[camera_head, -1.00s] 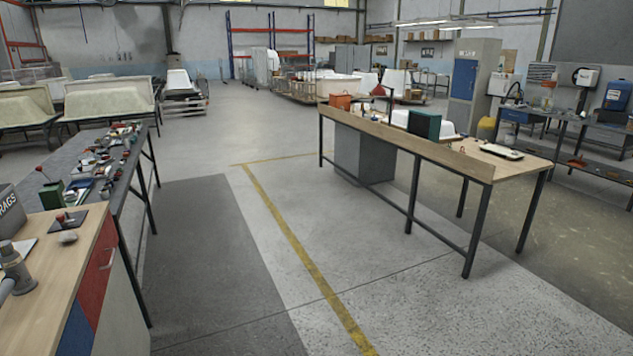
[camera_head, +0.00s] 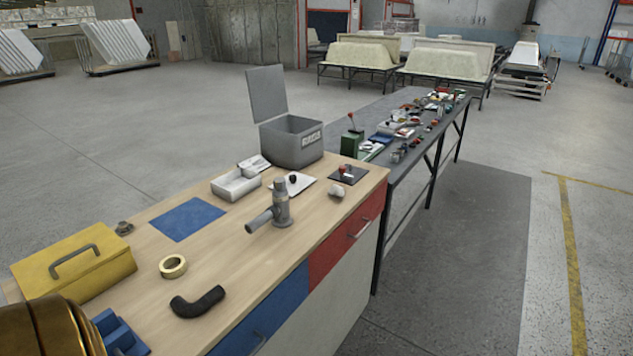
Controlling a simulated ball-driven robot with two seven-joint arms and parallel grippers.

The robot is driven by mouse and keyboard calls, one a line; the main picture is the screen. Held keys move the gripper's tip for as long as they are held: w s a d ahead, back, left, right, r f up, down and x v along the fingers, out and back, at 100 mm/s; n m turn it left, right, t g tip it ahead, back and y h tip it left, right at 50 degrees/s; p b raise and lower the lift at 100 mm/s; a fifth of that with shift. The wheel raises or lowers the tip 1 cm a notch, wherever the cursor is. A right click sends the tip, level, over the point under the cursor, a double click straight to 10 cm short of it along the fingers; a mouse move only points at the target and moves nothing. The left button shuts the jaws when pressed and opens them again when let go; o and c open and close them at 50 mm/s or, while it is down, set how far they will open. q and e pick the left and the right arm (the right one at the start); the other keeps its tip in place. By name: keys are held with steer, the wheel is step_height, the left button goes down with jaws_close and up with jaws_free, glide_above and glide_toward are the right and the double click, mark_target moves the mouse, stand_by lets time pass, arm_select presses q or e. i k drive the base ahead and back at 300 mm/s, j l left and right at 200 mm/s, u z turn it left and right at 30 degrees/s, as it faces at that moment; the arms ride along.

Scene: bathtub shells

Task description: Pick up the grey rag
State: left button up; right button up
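I cannot make out a grey rag for certain in this view. A grey box (camera_head: 291,147) with a label that seems to read "RAGS" stands at the far end of the wooden bench. Its lid (camera_head: 267,93) is raised, and its inside is mostly hidden by the front wall. A small pale grey lump (camera_head: 337,190) lies near the bench's right edge; I cannot tell what it is. Neither of my grippers is in view.
The wooden bench (camera_head: 215,258) also holds a yellow toolbox (camera_head: 75,262), a tape roll (camera_head: 173,266), a black pipe elbow (camera_head: 198,301), a grey pipe fitting (camera_head: 280,205) and a white tray (camera_head: 237,184). A cluttered dark table (camera_head: 385,110) adjoins it. Floor on the right is clear.

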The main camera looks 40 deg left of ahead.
mark_target(338, 191)
steer(key=i+u, duration=0.15)
steer(key=i, duration=1.75)
steer(key=i+l+u, duration=0.1)
steer(key=i+u, duration=0.2)
steer(key=i, duration=0.15)
steer(key=i+l+u, duration=0.25)
steer(key=i, duration=0.2)
steer(key=i+l+u, duration=0.3)
steer(key=i, duration=0.15)
